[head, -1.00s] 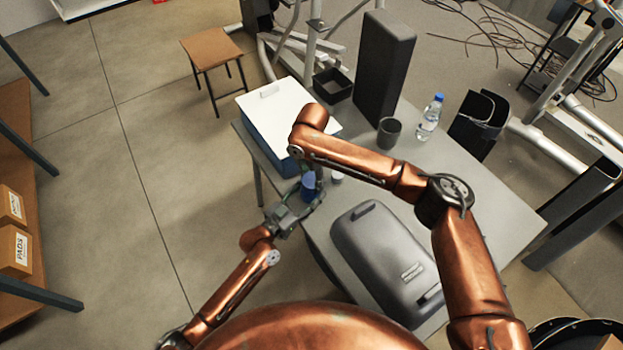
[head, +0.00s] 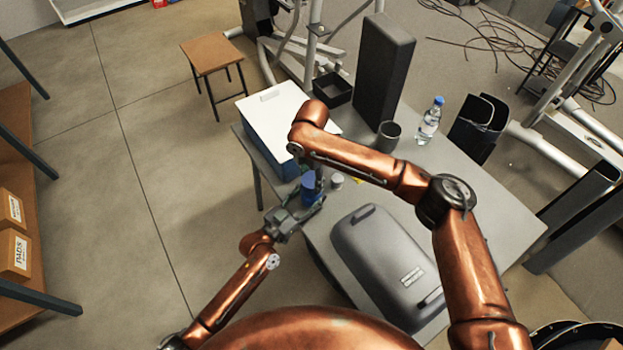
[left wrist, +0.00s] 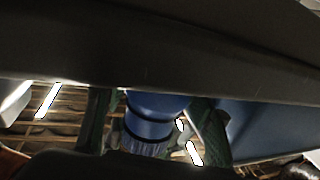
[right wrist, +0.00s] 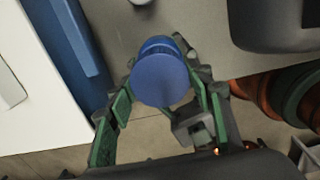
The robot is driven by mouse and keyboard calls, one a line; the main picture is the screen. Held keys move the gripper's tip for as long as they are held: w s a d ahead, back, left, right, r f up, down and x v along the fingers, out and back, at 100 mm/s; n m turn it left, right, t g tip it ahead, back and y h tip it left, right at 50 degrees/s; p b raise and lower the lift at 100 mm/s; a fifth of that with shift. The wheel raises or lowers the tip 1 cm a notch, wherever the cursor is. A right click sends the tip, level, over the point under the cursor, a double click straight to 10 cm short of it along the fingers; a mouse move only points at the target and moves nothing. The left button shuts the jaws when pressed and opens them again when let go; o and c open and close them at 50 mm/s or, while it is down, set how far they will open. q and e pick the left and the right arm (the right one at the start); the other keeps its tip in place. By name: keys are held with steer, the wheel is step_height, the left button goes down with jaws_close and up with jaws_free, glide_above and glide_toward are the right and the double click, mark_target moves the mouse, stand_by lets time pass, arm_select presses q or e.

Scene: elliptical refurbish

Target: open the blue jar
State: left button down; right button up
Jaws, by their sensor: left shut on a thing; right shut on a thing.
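The blue jar (head: 309,192) is at the table's left edge, below the right arm's wrist. My left gripper (head: 312,204) is shut on the jar from the side. In the left wrist view the jar (left wrist: 155,104) shows between the green-padded fingers, with a dark band and a ribbed lower part. My right gripper (right wrist: 165,78) points down from above and is shut on the jar's round blue lid (right wrist: 160,80). The lid lies over the jar in this view. Whether lid and body are apart is hard to tell.
A blue box with a white top (head: 275,115) stands close behind the jar. A small white item (head: 337,182) is just right of it. A grey case (head: 385,260) fills the front of the table (head: 470,210). A dark cup (head: 388,137) and a water bottle (head: 429,122) stand farther back.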

mark_target(311, 180)
steer(key=shift+r, duration=1.9)
arm_select(q)
steer(key=c, duration=0.8)
jaws_free()
